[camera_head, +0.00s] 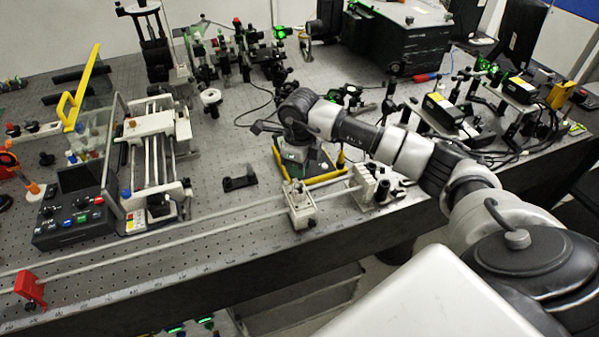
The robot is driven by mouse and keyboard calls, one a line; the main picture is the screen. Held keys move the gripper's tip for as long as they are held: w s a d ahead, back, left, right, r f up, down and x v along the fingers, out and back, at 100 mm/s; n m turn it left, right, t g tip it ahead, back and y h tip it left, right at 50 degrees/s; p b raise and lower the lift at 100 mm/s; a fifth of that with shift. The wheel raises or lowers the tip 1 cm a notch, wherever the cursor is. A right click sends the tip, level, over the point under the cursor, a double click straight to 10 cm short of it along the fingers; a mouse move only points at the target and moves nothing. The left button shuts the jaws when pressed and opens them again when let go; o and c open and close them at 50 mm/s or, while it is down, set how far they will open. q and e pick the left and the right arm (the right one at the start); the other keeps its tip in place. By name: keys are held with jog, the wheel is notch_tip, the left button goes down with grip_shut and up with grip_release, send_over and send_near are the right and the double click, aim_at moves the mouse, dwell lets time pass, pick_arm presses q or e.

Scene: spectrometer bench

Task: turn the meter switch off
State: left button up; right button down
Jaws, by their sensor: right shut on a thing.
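My right arm reaches in from the right over the bench, and its hand points down. The right gripper (291,152) is at the left part of a small yellow-edged meter (322,168) with a dark green face, lying on the bench. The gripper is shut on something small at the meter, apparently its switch. The hand hides the switch, so its position cannot be told. My left gripper is not in view.
A white rail carriage (299,205) stands in front of the meter, and a small black bracket (239,179) lies to its left. A control box (72,218) with coloured buttons is at left. Optics mounts (225,60) crowd the back. Bare bench shows around the bracket.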

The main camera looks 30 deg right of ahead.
jog(key=n+b, duration=0.3)
jog(key=n, duration=0.1)
jog(key=shift+f+n, duration=0.15)
jog(key=shift+n, duration=0.15)
jog(key=shift+n+b, duration=1.4)
jog(key=shift+n, duration=0.5)
jog(key=c, duration=1)
grip_release()
jog(key=shift+c, duration=0.2)
notch_tip(320, 180, up, 11)
jog(key=b, duration=0.1)
